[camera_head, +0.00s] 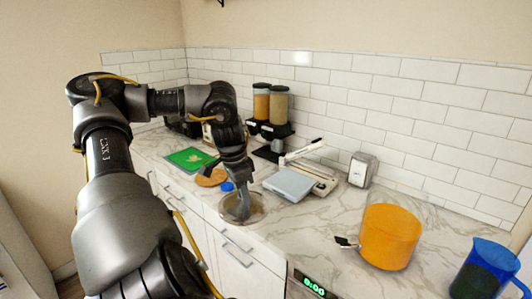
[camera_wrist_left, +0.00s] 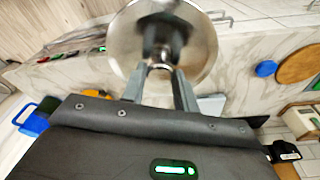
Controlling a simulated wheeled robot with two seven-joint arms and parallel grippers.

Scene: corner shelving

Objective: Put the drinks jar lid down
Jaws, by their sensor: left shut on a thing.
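The drinks jar lid is a round, shiny metal disc (camera_head: 257,211) at the counter's front edge in the head view. It fills the top middle of the left wrist view (camera_wrist_left: 203,45). My left gripper (camera_head: 240,210) points down over its middle. In the left wrist view the gripper's fingers (camera_wrist_left: 160,72) are shut on the small knob at the lid's centre. I cannot tell whether the lid touches the counter. The orange drinks jar (camera_head: 390,237), with a small dark tap, stands to the right without a lid. My right gripper is not in view.
A blue disc (camera_head: 227,186), a round wooden board (camera_head: 211,177) and a green board (camera_head: 190,160) lie left of the lid. A grey-blue scale-like box (camera_head: 289,184) and dispensers (camera_head: 270,104) stand behind. A blue jug (camera_head: 485,270) is far right. Marble counter (camera_head: 300,230) between lid and jar is clear.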

